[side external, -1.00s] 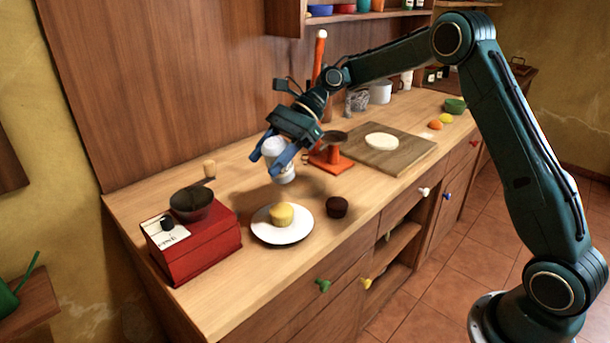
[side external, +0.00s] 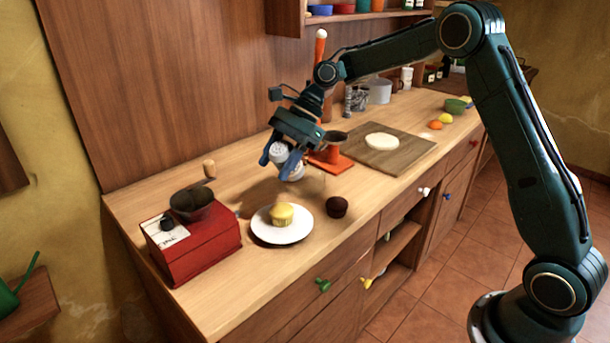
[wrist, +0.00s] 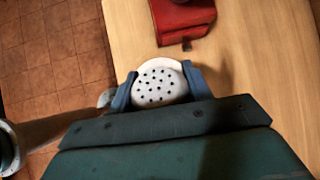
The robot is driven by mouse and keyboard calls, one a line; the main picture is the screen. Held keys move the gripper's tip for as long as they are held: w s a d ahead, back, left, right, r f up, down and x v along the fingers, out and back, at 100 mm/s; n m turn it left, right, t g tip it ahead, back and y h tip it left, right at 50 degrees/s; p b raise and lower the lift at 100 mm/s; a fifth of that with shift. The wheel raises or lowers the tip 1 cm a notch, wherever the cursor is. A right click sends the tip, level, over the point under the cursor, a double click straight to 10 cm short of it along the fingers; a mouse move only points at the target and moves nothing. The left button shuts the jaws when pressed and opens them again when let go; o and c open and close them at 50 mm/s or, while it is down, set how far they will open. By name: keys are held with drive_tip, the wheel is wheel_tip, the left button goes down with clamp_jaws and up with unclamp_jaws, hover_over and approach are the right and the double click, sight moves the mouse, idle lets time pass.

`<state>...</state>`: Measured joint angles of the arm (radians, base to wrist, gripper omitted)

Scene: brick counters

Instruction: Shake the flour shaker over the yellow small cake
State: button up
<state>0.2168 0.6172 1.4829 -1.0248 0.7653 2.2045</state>
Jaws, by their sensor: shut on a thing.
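The flour shaker (side external: 287,163) is white. My gripper (side external: 284,162) is shut on it and holds it above the counter, behind the plate and slightly tilted. In the wrist view, the shaker's round perforated end (wrist: 160,85) shows between the two blue fingers of my gripper (wrist: 158,88). The yellow small cake (side external: 282,214) sits upright on a white plate (side external: 296,236) near the counter's front edge. The shaker is above and behind the cake, apart from it. The cake is not visible in the wrist view.
A dark brown small cake (side external: 337,207) stands right of the plate. A red box with a dark pan (side external: 205,250) stands at left. An orange stand (side external: 333,161) and a wooden board (side external: 402,155) lie behind and to the right.

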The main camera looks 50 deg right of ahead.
drive_tip(key=shift+w+d+f+n+t+h, duration=0.1)
drive_tip(key=shift+d+f+h, duration=0.15)
drive_tip(key=shift+f+h, duration=0.5)
drive_tip(key=shift+s+d+f+n+t+h, duration=0.1)
drive_tip(key=shift+d+f+h, duration=0.2)
drive_tip(key=shift+h, duration=0.8)
drive_tip(key=shift+w+d+f+n+t+h, duration=0.15)
drive_tip(key=shift+f+h, duration=0.45)
drive_tip(key=shift+h, duration=0.35)
drive_tip(key=shift+d+f+h, duration=0.2)
drive_tip(key=shift+f+h, duration=0.2)
drive_tip(key=shift+h, duration=0.5)
drive_tip(key=shift+d+f+h, duration=0.15)
drive_tip(key=shift+f+h, duration=0.25)
drive_tip(key=shift+h, duration=0.5)
drive_tip(key=shift+d+f+n+t+h, duration=0.2)
drive_tip(key=shift+f+t+h, duration=0.1)
drive_tip(key=shift+h, duration=0.5)
drive_tip(key=shift+d+f+n+t+h, duration=0.15)
drive_tip(key=shift+f+h, duration=0.15)
drive_tip(key=shift+h, duration=0.5)
